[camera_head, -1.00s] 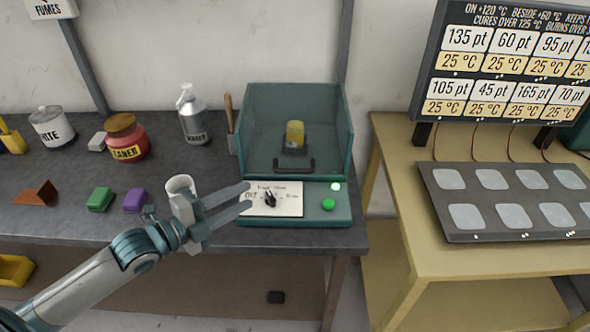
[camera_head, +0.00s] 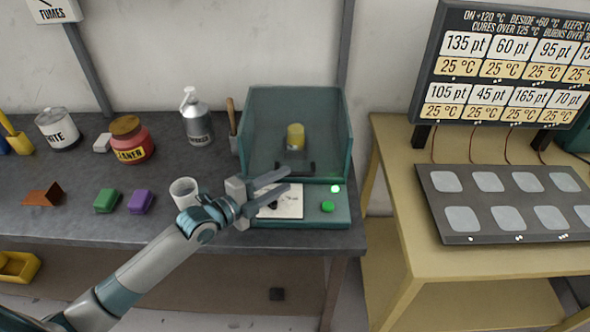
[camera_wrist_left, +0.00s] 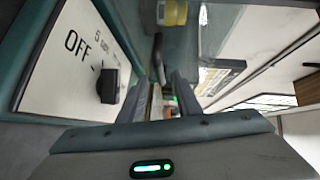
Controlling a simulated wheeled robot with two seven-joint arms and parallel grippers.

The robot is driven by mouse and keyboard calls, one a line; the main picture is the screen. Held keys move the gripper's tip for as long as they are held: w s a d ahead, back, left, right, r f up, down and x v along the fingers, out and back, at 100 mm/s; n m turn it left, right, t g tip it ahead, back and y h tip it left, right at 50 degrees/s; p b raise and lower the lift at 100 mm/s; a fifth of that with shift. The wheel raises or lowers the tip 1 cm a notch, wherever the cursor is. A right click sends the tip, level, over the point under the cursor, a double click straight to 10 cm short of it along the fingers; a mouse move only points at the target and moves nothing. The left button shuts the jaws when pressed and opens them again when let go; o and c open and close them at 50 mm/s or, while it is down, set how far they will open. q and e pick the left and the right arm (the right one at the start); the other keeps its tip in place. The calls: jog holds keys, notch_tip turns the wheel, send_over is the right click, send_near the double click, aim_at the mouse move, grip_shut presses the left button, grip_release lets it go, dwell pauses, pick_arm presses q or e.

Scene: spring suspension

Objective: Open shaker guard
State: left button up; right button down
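The shaker (camera_head: 342,215) is a teal box on the bench with a clear tinted guard (camera_head: 325,105) over it. The guard is down, and a yellow-lidded jar (camera_head: 295,136) stands inside. The guard's dark handle (camera_head: 310,167) is at its front, partly hidden by my fingers; it also shows in the left wrist view (camera_wrist_left: 159,62). My left gripper (camera_head: 284,181) is open, its two fingers apart just in front of the handle and above the dial panel. The dial (camera_wrist_left: 108,86) is beside the fingers in the wrist view. My right gripper is not in view.
A white cup (camera_head: 184,192) stands close to my left wrist. Green (camera_head: 107,200) and purple (camera_head: 141,201) blocks, a red jar (camera_head: 131,142) and a metal bottle (camera_head: 195,118) are further left. A yellow table (camera_head: 400,150) with a pad tray stands right.

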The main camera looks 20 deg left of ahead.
aim_at(291, 176)
pick_arm(q)
jog(key=shift+p+x, duration=0.6)
jog(key=shift+x, duration=2.2)
jog(key=shift+a, duration=0.1)
grip_shut()
